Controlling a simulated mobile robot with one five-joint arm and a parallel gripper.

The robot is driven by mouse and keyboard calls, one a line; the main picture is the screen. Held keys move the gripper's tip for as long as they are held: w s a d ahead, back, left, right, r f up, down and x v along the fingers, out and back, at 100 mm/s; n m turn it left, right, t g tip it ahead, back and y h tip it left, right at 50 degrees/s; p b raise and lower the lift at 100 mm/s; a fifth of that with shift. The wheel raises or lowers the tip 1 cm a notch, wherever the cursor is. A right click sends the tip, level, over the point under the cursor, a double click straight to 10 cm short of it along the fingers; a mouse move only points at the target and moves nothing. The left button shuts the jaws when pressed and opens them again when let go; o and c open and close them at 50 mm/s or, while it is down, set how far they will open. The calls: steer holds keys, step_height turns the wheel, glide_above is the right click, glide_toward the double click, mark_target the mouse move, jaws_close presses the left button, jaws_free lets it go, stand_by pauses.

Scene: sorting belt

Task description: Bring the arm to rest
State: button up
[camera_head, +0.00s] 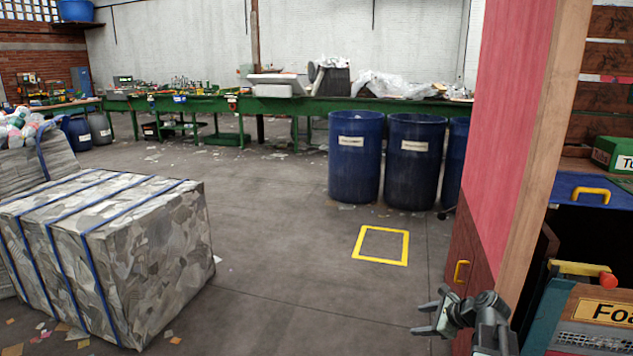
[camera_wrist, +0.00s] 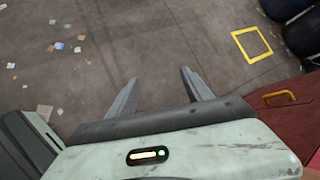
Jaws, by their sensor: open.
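My gripper (camera_head: 428,318) is at the lower right of the head view, held above the concrete floor beside a dark red cabinet. Its two grey fingers are apart, with nothing between them. In the wrist view my gripper (camera_wrist: 158,92) shows the same two spread fingers over bare floor. My arm behind it is partly hidden by the picture's lower edge.
A strapped bale (camera_head: 150,262) stands at the left. Blue barrels (camera_head: 355,175) stand before a green bench (camera_head: 290,104). A yellow floor square (camera_head: 360,259) is empty. The red panel (camera_head: 500,140) and cabinet (camera_head: 466,245) are close on the right. Mid-floor is clear.

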steer(key=s+a+f+n+g+h, duration=0.1)
steer(key=s+a+f+n+g, duration=0.2)
steer(key=a+n, duration=0.45)
steer(key=s+a+f+n+g+h, duration=0.2)
steer(key=s+a+n, duration=0.3)
steer(key=a+n, duration=0.25)
steer(key=s+a+f+n+g+h, duration=0.1)
steer(key=s+a+f+n+g, duration=0.2)
steer(key=a+n, duration=0.4)
step_height(320, 180, up, 22)
steer(key=d+n+p, duration=0.1)
steer(key=p, duration=2)
steer(key=shift+s+n+h, duration=0.3)
steer(key=shift+s+n, duration=0.05)
steer(key=shift+n, duration=0.05)
steer(key=shift+f, duration=0.1)
